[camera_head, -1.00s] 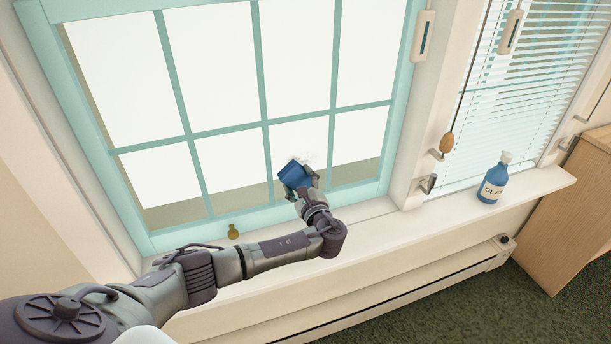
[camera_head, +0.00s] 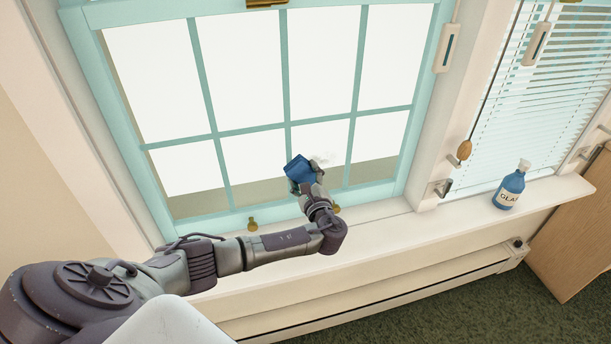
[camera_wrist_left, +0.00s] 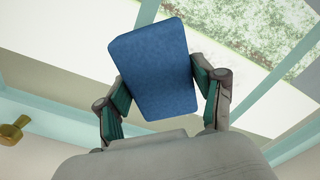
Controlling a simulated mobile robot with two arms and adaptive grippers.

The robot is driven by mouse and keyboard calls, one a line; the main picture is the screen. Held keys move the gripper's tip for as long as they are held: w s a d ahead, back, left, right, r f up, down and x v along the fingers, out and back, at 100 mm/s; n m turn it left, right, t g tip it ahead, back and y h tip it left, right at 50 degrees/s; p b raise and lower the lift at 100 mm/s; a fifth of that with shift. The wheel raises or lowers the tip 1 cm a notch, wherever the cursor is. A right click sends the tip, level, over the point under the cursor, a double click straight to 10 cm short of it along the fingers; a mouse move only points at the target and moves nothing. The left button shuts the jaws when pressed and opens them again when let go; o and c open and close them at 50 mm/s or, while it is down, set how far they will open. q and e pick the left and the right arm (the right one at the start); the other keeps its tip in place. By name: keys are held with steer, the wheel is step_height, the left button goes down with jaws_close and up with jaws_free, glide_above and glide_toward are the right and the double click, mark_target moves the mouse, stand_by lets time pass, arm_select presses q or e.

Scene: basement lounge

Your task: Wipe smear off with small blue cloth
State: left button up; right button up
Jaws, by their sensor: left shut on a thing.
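The small blue cloth (camera_head: 299,168) is held in my left gripper (camera_head: 306,184) at a lower pane of the teal-framed window (camera_head: 217,130). In the left wrist view the cloth (camera_wrist_left: 155,68) sits between both fingers of the gripper (camera_wrist_left: 165,105) and hides part of the glass. A faint greyish smear (camera_head: 322,160) shows on the pane just right of the cloth. It also shows faintly in the left wrist view (camera_wrist_left: 207,50). I cannot tell whether the cloth touches the glass. My right gripper is not in view.
A blue glass-cleaner bottle (camera_head: 510,187) stands on the white sill (camera_head: 400,232) at the right. Brass window fittings (camera_head: 252,224) sit at the bottom of the frame. Blinds (camera_head: 540,100) and a cord with a wooden pull (camera_head: 464,150) are at the right. A heater (camera_head: 400,290) runs below.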

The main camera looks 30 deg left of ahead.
mark_target(326, 163)
arm_select(q)
steer(key=shift+w+d, duration=0.1)
steer(key=shift+w+d+b, duration=0.45)
steer(key=shift+w+b, duration=0.1)
steer(key=shift+b, duration=0.05)
steer(key=shift+w+d+b, duration=0.55)
steer(key=shift+w+d, duration=0.15)
steer(key=shift+w, duration=0.15)
steer(key=shift+w+d+b, duration=0.95)
steer(key=shift+w+b, duration=0.1)
steer(key=shift+w, duration=0.05)
steer(key=shift+w+d+r, duration=0.1)
steer(key=shift+w+d, duration=0.15)
steer(key=shift+w, duration=0.05)
steer(key=shift+w+d+b, duration=0.95)
steer(key=shift+w+b, duration=0.15)
steer(key=shift+b, duration=0.2)
steer(key=shift+w+d, duration=0.25)
steer(key=shift+w, duration=0.05)
steer(key=shift+s+a+r, duration=0.1)
steer(key=shift+a+r, duration=0.05)
steer(key=shift+a, duration=0.05)
steer(key=s+p, duration=0.1)
steer(key=a+p, duration=0.1)
steer(key=shift+s+a+p, duration=0.2)
steer(key=shift+s+p, duration=0.1)
steer(key=shift+s, duration=0.05)
steer(key=shift+s+a+p, duration=0.45)
steer(key=shift+s, duration=0.1)
